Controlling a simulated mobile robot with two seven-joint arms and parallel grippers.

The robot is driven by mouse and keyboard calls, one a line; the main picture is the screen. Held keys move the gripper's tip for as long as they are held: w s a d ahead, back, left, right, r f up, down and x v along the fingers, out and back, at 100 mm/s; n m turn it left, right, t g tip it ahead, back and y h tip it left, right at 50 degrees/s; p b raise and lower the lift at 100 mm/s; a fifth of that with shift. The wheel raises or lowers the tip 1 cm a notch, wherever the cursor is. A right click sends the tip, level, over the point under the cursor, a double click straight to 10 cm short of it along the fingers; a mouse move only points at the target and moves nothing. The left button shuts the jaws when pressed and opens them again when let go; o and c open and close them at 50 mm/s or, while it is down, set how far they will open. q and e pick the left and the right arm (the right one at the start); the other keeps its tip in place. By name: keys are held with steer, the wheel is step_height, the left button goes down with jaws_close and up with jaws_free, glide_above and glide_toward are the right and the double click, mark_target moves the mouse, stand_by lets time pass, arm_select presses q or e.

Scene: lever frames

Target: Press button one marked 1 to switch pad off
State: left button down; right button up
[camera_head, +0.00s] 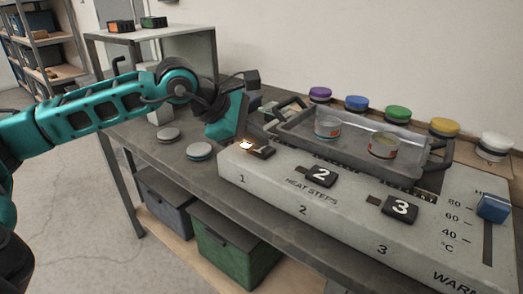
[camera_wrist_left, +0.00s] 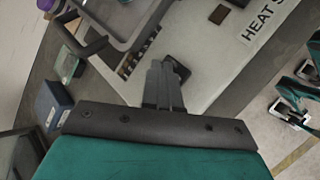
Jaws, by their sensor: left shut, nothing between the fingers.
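The grey panel (camera_head: 285,185) carries a row of black buttons. The button by the printed 1 (camera_head: 264,153) is partly hidden behind my left gripper, and its own face number cannot be read. A small lamp beside it (camera_head: 246,145) glows orange. Buttons 2 (camera_head: 321,176) and 3 (camera_head: 401,208) have dark lamps. My left gripper (camera_head: 243,138) is shut and empty, pointing down at button 1. In the left wrist view its fingertips (camera_wrist_left: 165,66) overlap the edge of button 1 (camera_wrist_left: 179,70); I cannot tell whether they touch it. My right gripper is not in view.
Several coloured round knobs line the back. Two grey discs (camera_head: 200,151) lie on the bench to the left. A blue slider (camera_head: 493,208) is at the right.

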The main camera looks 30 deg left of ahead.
mark_target(257, 150)
arm_select(q)
steer(key=shift+f+b, duration=0.25)
steer(key=shift+b, duration=0.05)
stand_by(0.5)
steer(key=shift+r, duration=0.1)
steer(key=shift+r+p, duration=0.4)
steer(key=shift+r, duration=0.25)
step_height(257, 150, up, 6)
steer(key=p, duration=0.4)
stand_by(0.7)
